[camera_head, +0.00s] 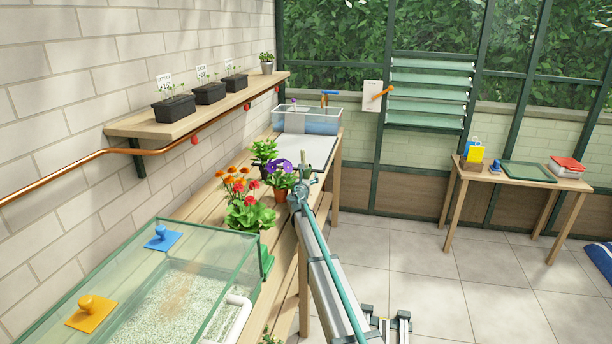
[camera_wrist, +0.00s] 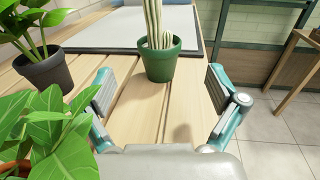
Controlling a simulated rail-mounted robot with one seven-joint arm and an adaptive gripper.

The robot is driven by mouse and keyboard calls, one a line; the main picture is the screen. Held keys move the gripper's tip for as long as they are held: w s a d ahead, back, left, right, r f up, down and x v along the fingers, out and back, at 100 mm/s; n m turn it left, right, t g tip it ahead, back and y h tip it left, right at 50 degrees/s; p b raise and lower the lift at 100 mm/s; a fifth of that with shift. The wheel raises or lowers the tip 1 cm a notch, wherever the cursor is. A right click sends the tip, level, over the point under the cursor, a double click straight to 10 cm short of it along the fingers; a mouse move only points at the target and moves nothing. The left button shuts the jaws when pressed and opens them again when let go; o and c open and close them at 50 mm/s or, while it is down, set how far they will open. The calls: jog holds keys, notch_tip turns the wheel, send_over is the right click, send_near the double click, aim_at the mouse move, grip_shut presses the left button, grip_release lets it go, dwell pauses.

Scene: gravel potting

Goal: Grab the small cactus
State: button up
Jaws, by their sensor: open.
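The small cactus (camera_wrist: 154,24) is a ribbed, pale green column with a shorter stem beside it, in a dark green pot (camera_wrist: 160,63). It stands upright on the wooden bench in the wrist view, and its top is cut off by the frame. My gripper (camera_wrist: 158,88) is open, with one finger to the left and one to the right. The pot is ahead of the fingers, roughly centred between them, and I see no contact.
A leafy plant in a dark pot (camera_wrist: 46,72) stands left of the cactus. Broad leaves (camera_wrist: 62,130) crowd the left finger. A grey mat (camera_wrist: 100,32) lies behind. In the head view, purple flowers (camera_head: 281,168) stand close to my gripper, and a glass tank (camera_head: 210,250) is nearer.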

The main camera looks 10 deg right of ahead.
jog(key=shift+w+f, duration=0.25)
jog(key=shift+f, duration=0.05)
jog(key=shift+p+x, duration=0.35)
jog(key=shift+x, duration=3.4)
jog(key=shift+r, duration=0.1)
jog(key=c, duration=1.4)
jog(key=shift+r, duration=0.1)
